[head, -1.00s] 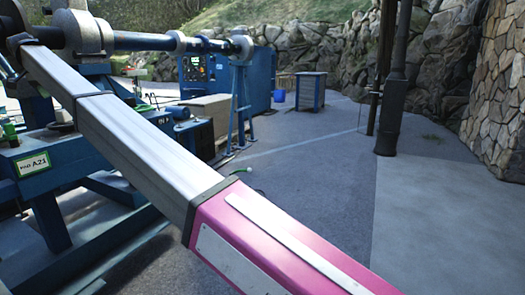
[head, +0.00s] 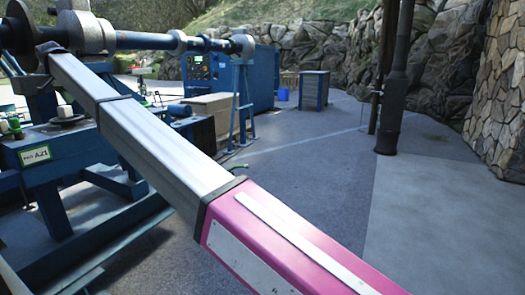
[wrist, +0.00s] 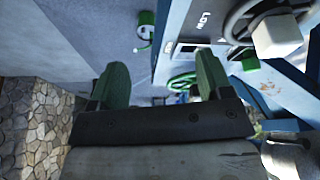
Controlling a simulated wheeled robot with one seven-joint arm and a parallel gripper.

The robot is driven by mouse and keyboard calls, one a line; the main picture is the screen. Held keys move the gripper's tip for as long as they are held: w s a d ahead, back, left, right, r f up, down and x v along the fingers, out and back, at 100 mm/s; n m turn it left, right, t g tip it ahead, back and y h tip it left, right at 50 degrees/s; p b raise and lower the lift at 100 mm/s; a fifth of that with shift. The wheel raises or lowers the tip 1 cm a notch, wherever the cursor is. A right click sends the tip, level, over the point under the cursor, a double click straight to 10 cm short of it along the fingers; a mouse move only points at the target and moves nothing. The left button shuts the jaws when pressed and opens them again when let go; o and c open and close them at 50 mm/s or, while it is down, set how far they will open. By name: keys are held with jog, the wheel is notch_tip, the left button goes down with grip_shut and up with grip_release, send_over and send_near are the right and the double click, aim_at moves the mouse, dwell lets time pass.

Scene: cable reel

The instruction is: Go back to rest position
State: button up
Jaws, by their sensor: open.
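My gripper (wrist: 160,82) shows in the wrist view with its two green fingers spread apart. Nothing is between them. In the head view my silver and pink arm reaches from the lower right to the upper left, and the gripper itself cannot be made out there. In the wrist view blue frame parts (wrist: 170,40) lie beyond the fingers, with a gap I cannot judge.
A dark shaft (head: 140,41) crosses the upper left. A small white block (head: 65,112) sits on a dark disc; a white block also shows in the wrist view (wrist: 278,36). A dark post (head: 394,100) and stone walls (head: 500,100) stand right. The paved floor (head: 430,225) is clear.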

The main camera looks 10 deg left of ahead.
jog(key=w+d+f, duration=1.1)
jog(key=d+f, duration=0.2)
jog(key=d, duration=0.1)
jog(key=w+d+f+g, duration=0.1)
jog(key=w+d+f, duration=0.3)
jog(key=d+f, duration=0.65)
jog(key=w+d+f+g+h, duration=0.1)
jog(key=w+d+f, duration=0.4)
jog(key=d, duration=1.1)
jog(key=w+d+f, duration=0.2)
jog(key=d+f, duration=0.8)
jog(key=d, duration=0.3)
jog(key=s+d+f, duration=0.2)
jog(key=d+f, duration=0.3)
jog(key=d, duration=0.5)
jog(key=s+d+f+g, duration=0.15)
jog(key=d+f, duration=0.25)
jog(key=d, duration=0.5)
jog(key=s+d+f, duration=0.2)
jog(key=d+f, duration=0.3)
jog(key=d, duration=0.5)
jog(key=s+d+f, duration=0.4)
jog(key=s+d, duration=0.5)
jog(key=d, duration=0.2)
jog(key=s+d+f+y, duration=0.1)
jog(key=s+d+f, duration=0.3)
jog(key=s+d, duration=0.6)
jog(key=shift+s+d+g, duration=0.15)
jog(key=shift+d+g, duration=0.3)
jog(key=shift+d, duration=0.6)
